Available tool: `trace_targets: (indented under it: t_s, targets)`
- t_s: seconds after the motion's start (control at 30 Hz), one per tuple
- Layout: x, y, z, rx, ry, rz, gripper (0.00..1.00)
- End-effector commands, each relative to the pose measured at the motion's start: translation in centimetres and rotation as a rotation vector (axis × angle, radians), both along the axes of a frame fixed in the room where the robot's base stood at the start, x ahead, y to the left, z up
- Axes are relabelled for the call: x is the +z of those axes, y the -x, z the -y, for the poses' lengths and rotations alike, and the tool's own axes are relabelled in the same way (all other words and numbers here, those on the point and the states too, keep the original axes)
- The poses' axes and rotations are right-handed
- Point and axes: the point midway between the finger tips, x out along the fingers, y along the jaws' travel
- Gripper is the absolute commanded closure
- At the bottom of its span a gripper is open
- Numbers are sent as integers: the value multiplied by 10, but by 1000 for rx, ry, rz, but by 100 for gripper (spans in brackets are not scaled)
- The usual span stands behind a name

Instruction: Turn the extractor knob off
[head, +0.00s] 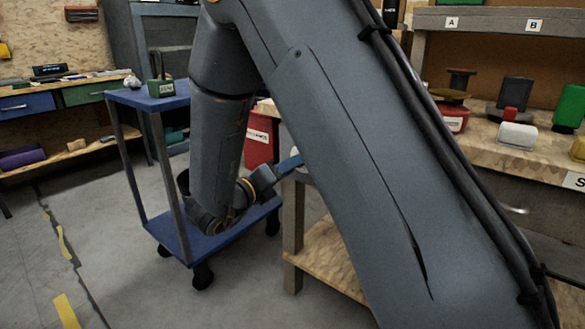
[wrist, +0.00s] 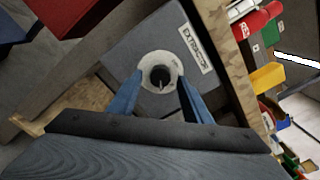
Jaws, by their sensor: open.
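The extractor knob (wrist: 160,72) shows in the wrist view as a pale round ring with a dark centre, on a grey box (wrist: 130,60) labelled EXTRACTOR. My gripper (wrist: 159,80) is open, with one blue finger on each side of the knob. I cannot tell whether the fingers touch it. In the head view my gripper (head: 289,164) reaches behind my arm link, which hides most of the box and knob.
A blue trolley (head: 172,98) stands left of my arm. A red box (head: 259,140) is just behind my gripper. A wooden bench (head: 480,140) with several objects is at right. Open floor (head: 100,270) lies at front left.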

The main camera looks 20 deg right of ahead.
Motion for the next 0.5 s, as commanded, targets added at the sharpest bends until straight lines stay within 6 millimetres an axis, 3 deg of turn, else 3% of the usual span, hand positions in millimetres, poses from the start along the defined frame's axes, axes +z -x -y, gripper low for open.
trace_targets:
  t_s: [0.37,0.5]
  targets:
    - [0,-6,8,0,0,0,55]
    - [0,-5,8,0,0,0,74]
